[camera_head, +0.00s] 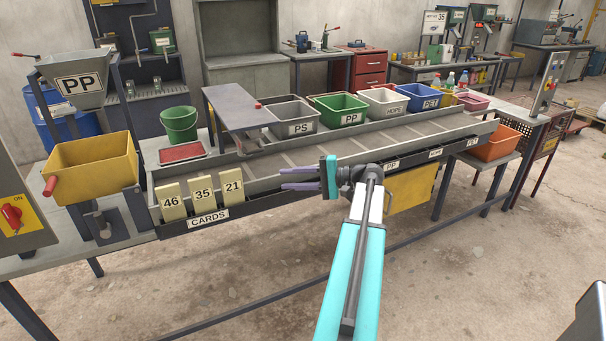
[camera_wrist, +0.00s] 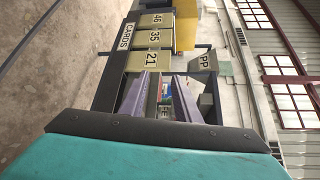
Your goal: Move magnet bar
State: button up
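My gripper (camera_head: 284,178) points left over the front edge of the sorting table, with its two purple fingers apart and nothing between them. In the wrist view my gripper (camera_wrist: 165,78) also shows its fingers apart, near the card numbered 21 (camera_wrist: 150,56). No part is labelled as the magnet bar. A grey plate with a red knob (camera_head: 237,106) spans the conveyor (camera_head: 310,156) behind my gripper; I cannot tell whether the bar belongs to it. My gripper is apart from that plate.
Cards 46, 35 and 21 (camera_head: 202,189) stand in a front holder. Bins labelled PS (camera_head: 296,127), PP (camera_head: 351,118), HDPE and PET (camera_head: 431,104) line the back. A yellow hopper (camera_head: 91,172) with a red handle stands left. The front floor is clear.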

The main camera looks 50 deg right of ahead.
jog(key=w+a+f+n+g+y, duration=0.1)
jog(key=w+a+f+g, duration=0.1)
jog(key=w+a+f, duration=0.4)
jog(key=w+a+f+g+y, duration=0.15)
jog(key=a+f, duration=0.25)
jog(key=a, duration=0.4)
jog(key=w+a+f+n+g+y, duration=0.1)
jog(key=w+a+f+y, duration=0.2)
jog(key=a, duration=0.4)
jog(key=s+a+f+n+g, duration=0.1)
jog(key=a+f+g, duration=0.2)
jog(key=a+f, duration=0.7)
jog(key=s+a+f+n+g, duration=0.1)
jog(key=a+f+g, duration=0.3)
jog(key=a+f, duration=0.6)
jog(key=s+a+f+n+g+h, duration=0.45)
jog(key=s+a+f+g, duration=0.25)
jog(key=s+a+f, duration=0.85)
jog(key=s+f+n+g+h, duration=0.2)
jog(key=s+f+n+h, duration=0.15)
jog(key=s, duration=0.75)
jog(key=s+d+f+n+h, duration=0.2)
jog(key=s+d+f+h, duration=0.1)
jog(key=d, duration=0.4)
jog(key=shift+f+n+t+h, duration=0.35)
jog(key=shift+f+h, duration=0.15)
jog(key=shift+h, duration=0.55)
